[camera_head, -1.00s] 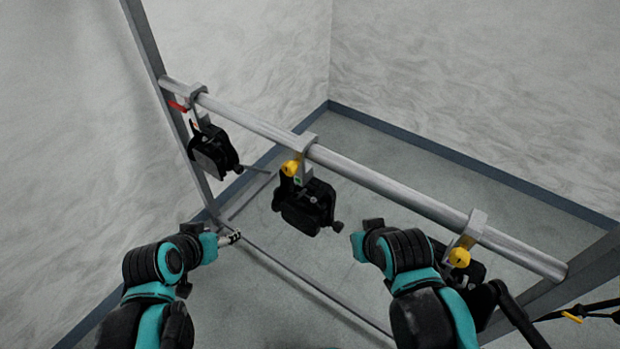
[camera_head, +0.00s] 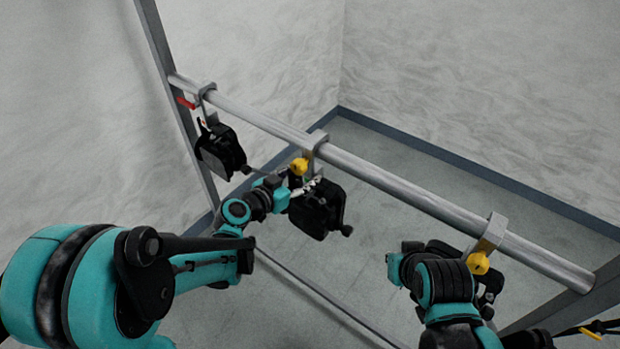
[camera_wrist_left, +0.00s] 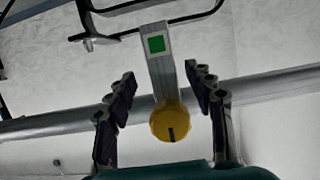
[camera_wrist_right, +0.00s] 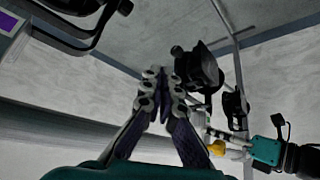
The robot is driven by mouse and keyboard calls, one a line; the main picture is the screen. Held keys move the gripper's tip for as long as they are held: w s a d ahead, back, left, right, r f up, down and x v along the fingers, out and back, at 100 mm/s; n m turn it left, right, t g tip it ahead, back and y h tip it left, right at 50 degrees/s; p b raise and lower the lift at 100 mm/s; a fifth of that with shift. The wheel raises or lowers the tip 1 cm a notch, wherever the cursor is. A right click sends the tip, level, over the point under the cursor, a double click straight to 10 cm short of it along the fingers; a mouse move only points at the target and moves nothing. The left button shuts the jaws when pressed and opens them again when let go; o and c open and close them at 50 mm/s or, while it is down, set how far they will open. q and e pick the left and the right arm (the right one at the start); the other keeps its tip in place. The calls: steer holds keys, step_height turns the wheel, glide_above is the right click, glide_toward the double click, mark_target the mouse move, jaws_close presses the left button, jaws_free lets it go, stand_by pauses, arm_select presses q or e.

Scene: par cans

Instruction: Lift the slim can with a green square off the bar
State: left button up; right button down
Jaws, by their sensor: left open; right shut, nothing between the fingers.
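The can with the green square (camera_head: 318,212) is a black lamp hanging from the bar (camera_head: 400,190) by a grey hook clamp with a yellow knob (camera_head: 299,167). In the left wrist view the green square (camera_wrist_left: 156,44) shows on the clamp's upright strap, with the yellow knob (camera_wrist_left: 170,121) below it in the picture. My left gripper (camera_head: 303,187) is open at this clamp; its fingers (camera_wrist_left: 160,74) stand on either side of the strap, apparently apart from it. My right gripper (camera_wrist_right: 158,73) is shut and empty, near the right-hand can, which my arm mostly hides in the head view.
A right-hand clamp with a yellow knob (camera_head: 479,263) holds the third can; a purple square (camera_wrist_right: 10,26) shows there. A cable (camera_head: 590,327) lies lower right.

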mark_target(310, 160)
arm_select(q)
steer(key=b+x, duration=0.1)
steer(key=x, duration=0.4)
steer(key=shift+a+f+b, duration=0.1)
steer(key=shift+a+b, duration=0.1)
steer(key=shift+b, duration=0.2)
steer(key=shift+s, duration=0.1)
steer(key=shift+c, duration=0.8)
jaws_close()
steer(key=shift+r+p, duration=0.35)
steer(key=shift+r, duration=0.2)
steer(key=shift+a+r+p, duration=0.15)
steer(key=shift+r+p, duration=0.75)
steer(key=shift+r, duration=0.6)
steer(key=s+a+p, duration=0.2)
steer(key=s+a, duration=0.8)
steer(key=s, duration=0.4)
steer(key=shift+s+a+f+p, duration=0.2)
steer(key=shift+p, duration=0.2)
